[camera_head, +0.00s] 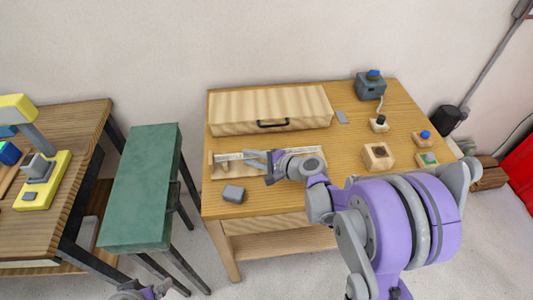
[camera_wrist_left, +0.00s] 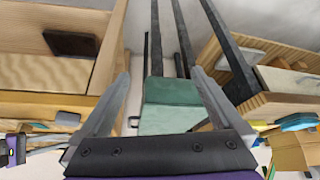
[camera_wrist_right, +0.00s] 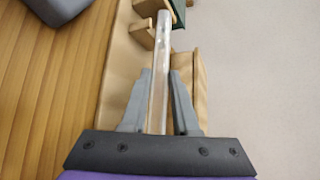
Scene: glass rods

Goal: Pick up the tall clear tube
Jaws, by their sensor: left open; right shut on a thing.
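The tall clear tube (camera_wrist_right: 159,62) shows in the right wrist view as a straight, see-through rod running up from between my right fingers. My right gripper (camera_wrist_right: 160,75) is shut on it. In the head view, my right gripper (camera_head: 250,158) is over the pale wooden rack (camera_head: 219,171) on the table, and the tube is hard to make out there. I cannot tell whether the tube touches the rack. My left gripper (camera_wrist_left: 159,74) is open and empty, pointing toward the green bench; only part of it shows at the head view's bottom edge.
A wooden box with a black handle (camera_head: 270,109) stands behind the rack on the table (camera_head: 350,130). A grey block (camera_head: 233,194) lies in front. Several button boxes stand at the right. The green bench (camera_head: 142,185) stands left of the table, with another table (camera_head: 70,150) beyond.

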